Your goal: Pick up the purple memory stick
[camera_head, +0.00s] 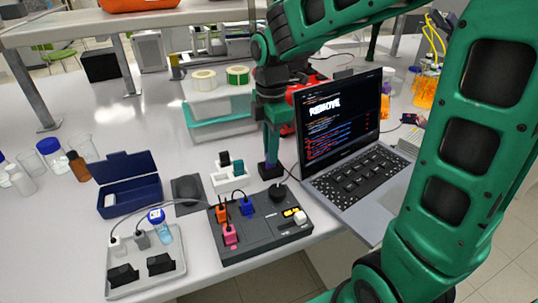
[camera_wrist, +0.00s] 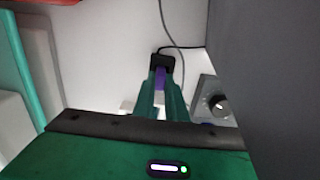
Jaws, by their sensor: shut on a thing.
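My gripper (camera_wrist: 161,92) is shut on the purple memory stick (camera_wrist: 160,77), which shows as a narrow purple strip between the green fingers in the wrist view. The far end of the stick meets a small black block (camera_wrist: 163,60) with a cable. I cannot tell whether the stick sits in this block or only lines up with it. In the head view, my gripper (camera_head: 271,150) points down at the dark block (camera_head: 270,170) on the table, left of the laptop. The fingers hide the stick there.
An open laptop (camera_head: 345,140) stands close on the right. A dark panel (camera_head: 262,230) with coloured plugs and a knob is in front. A white holder (camera_head: 229,180) is just left, and a teal-lidded box (camera_head: 218,125) stands behind. A blue case (camera_head: 127,185) is farther left.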

